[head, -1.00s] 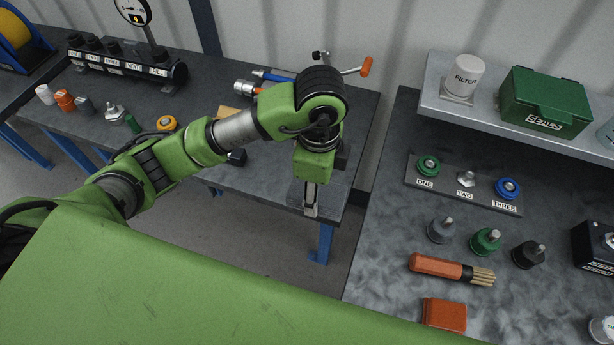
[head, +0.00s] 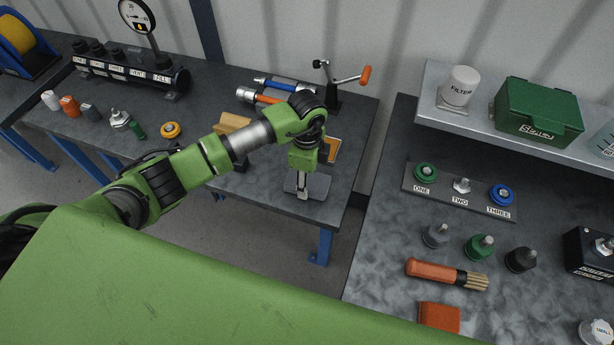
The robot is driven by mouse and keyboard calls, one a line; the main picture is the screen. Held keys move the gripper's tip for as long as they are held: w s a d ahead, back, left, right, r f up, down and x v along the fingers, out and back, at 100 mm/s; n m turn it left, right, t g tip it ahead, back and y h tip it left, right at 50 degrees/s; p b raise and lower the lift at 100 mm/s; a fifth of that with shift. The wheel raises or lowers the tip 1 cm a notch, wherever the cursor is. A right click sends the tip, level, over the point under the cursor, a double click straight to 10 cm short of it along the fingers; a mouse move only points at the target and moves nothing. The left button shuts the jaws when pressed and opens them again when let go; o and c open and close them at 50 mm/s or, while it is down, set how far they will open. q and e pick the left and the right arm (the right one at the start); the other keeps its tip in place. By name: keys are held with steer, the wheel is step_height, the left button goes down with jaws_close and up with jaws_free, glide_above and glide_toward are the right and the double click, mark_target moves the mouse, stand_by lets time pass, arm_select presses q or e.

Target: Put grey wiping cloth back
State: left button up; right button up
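A flat grey piece that looks like the wiping cloth (head: 319,187) is at the front right corner of the left bench, below my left gripper (head: 302,194). My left gripper points down, with its fingertips over the cloth's near part. The fingers look narrow and close together, but I cannot tell whether they pinch the cloth, or whether the cloth rests on the bench or is slightly above it. My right gripper is not in view.
An orange-edged flat item (head: 333,147) lies just behind my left wrist. A wooden block (head: 233,123), torque-style tools (head: 262,96) and a crank-handled device (head: 333,88) stand nearby. The right bench (head: 385,215) holds couplers and a brush (head: 432,271), beyond a gap.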

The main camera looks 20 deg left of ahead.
arm_select(q)
steer(key=shift+f, duration=0.1)
steer(key=shift+f, duration=0.1)
steer(key=shift+f, duration=0.15)
steer(key=o, duration=1.1)
steer(key=shift+b, duration=0.3)
step_height(320, 180, up, 5)
steer(key=b, duration=0.2)
steer(key=shift+b, duration=0.35)
step_height(320, 180, up, 9)
steer(key=shift+s+b, duration=0.1)
steer(key=shift+b, duration=0.3)
